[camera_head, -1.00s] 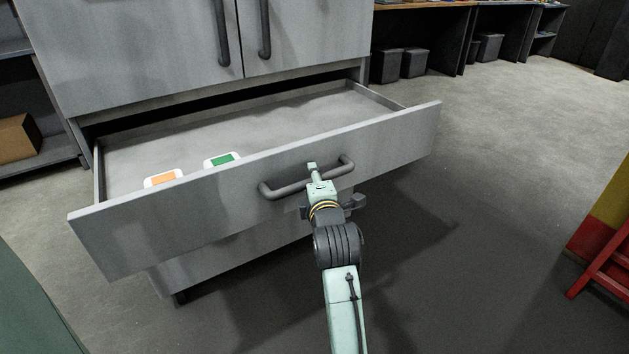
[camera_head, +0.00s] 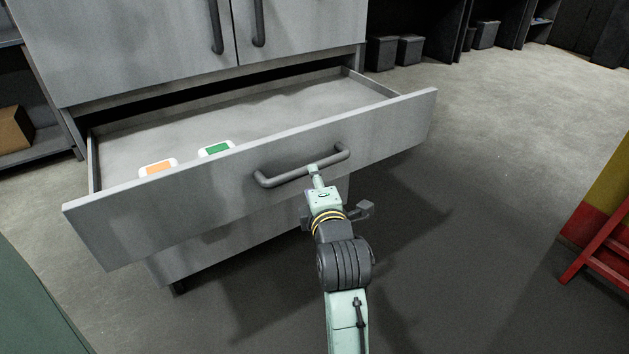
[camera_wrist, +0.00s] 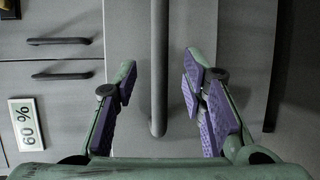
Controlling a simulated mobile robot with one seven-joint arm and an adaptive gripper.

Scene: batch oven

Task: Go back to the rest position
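My gripper (camera_head: 314,170) is at the front of the pulled-out grey drawer (camera_head: 392,124), by its dark bar handle (camera_head: 268,181). In the wrist view, my gripper (camera_wrist: 158,90) is open, with its two purple-padded fingers spread apart. A dark vertical bar handle (camera_wrist: 159,60) shows in the gap between them, and neither finger touches it in that view. How deep the bar lies between the fingers I cannot tell. The fingertips are small and partly hidden in the head view.
An orange-marked white item (camera_head: 158,168) and a green-marked one (camera_head: 216,149) lie in the drawer. Grey cabinet doors (camera_head: 120,50) stand above it. A red and yellow stand (camera_head: 600,225) is at the right edge. The floor (camera_head: 480,180) right of my arm is clear.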

